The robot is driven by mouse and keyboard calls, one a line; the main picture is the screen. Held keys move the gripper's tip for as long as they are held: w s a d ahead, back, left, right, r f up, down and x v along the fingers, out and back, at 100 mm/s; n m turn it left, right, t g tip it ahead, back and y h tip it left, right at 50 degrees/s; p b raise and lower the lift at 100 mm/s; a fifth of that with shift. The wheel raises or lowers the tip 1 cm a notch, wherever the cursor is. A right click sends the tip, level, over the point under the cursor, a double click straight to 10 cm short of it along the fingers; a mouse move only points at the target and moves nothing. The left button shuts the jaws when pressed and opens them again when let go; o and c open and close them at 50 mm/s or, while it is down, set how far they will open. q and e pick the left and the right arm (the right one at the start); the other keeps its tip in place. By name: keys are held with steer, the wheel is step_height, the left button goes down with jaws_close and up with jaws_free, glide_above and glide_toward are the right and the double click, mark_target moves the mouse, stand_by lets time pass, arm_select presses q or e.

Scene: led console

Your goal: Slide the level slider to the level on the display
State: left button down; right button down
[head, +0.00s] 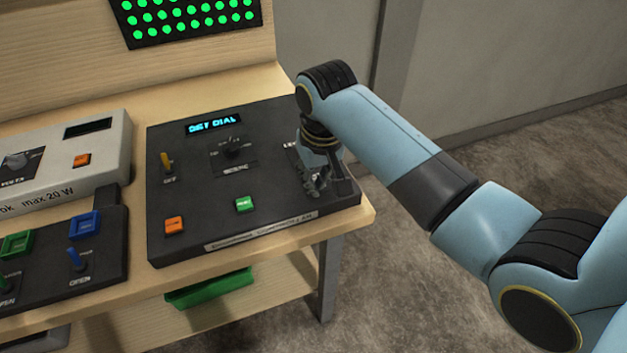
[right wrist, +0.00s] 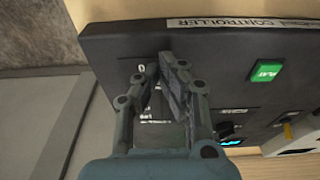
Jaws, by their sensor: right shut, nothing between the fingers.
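The black controller console (head: 190,230) sits on the wooden bench, with a small display (head: 213,125) at its back edge reading what looks like "SET DIAL" in cyan. My right gripper (head: 318,190) is over the console's right side, at the level slider's area, and hides most of that area. In the right wrist view the gripper (right wrist: 160,68) is shut, its fingertips close to the panel beside a small "0" mark. The slider's knob cannot be made out behind the fingers. My left gripper is not in view.
The console also carries a dial (head: 233,148), a yellow toggle (head: 167,161), an orange button (head: 174,225) and a green button (head: 244,204). A grey box (head: 60,190) and another black panel (head: 110,270) stand to the left. The bench edge is close on the right.

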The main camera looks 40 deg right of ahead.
mark_target(298, 157)
steer(key=shift+w+d+b, duration=0.2)
steer(key=shift+w, duration=0.55)
steer(key=shift+w+d+b, duration=0.2)
steer(key=shift+w+b, duration=0.05)
steer(key=shift+w, duration=0.45)
steer(key=shift+w+d+b, duration=0.2)
steer(key=shift+w, duration=0.55)
steer(key=shift+w+d+f+b, duration=0.15)
steer(key=shift+w+b, duration=0.3)
steer(key=shift+w, duration=0.5)
steer(key=shift+w+d+r+b, duration=0.1)
steer(key=shift+w+d+b, duration=0.3)
steer(key=shift+w, duration=0.6)
steer(key=shift+w+d+f+b, duration=0.1)
steer(key=shift+w+b, duration=0.45)
steer(key=shift+w, duration=0.4)
steer(key=shift+s+a+r+p, duration=0.15)
steer(key=shift+s+r+p, duration=0.5)
steer(key=shift+p, duration=0.85)
step_height(298, 157, up, 2)
steer(key=p, duration=0.2)
steer(key=shift+r+p, duration=0.2)
steer(key=shift+p, duration=0.15)
steer(key=shift+w+r+p, duration=0.1)
steer(key=shift+r+p, duration=0.3)
steer(key=shift+r, duration=1.9)
